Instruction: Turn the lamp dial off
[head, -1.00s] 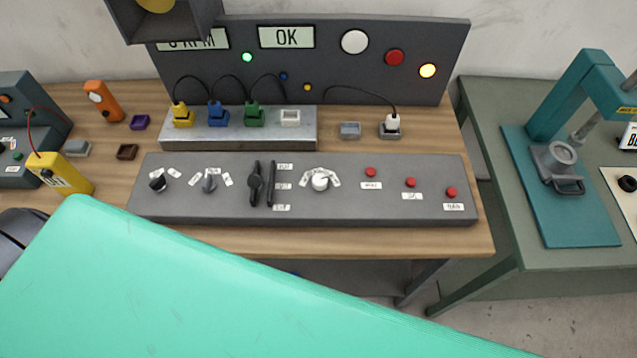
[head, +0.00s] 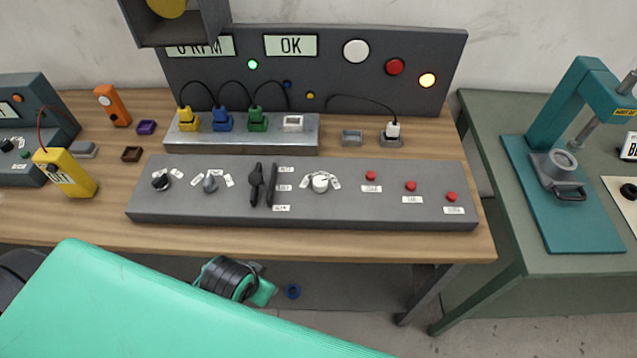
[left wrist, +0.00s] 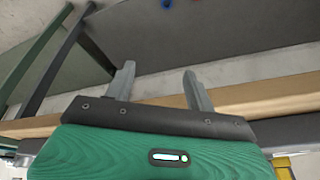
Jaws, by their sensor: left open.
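The long grey control panel (head: 300,213) lies on the wooden bench. It bears a black knob (head: 160,182) at the left, a grey pointer knob (head: 210,184), a black lever (head: 256,182) and a white dial (head: 320,183). Their labels are too small to read, so I cannot tell which is the lamp dial. My left gripper (left wrist: 158,84) is open and empty in the left wrist view, near the wooden bench edge (left wrist: 270,93). Its fingers do not show in the head view. My right gripper is not in view.
Three red buttons (head: 411,186) sit on the panel's right. Behind stand a socket block (head: 240,143) with plugs and an upright board (head: 330,72) with lit lamps. A yellow meter (head: 66,173) stands left. The bench's front strip is clear.

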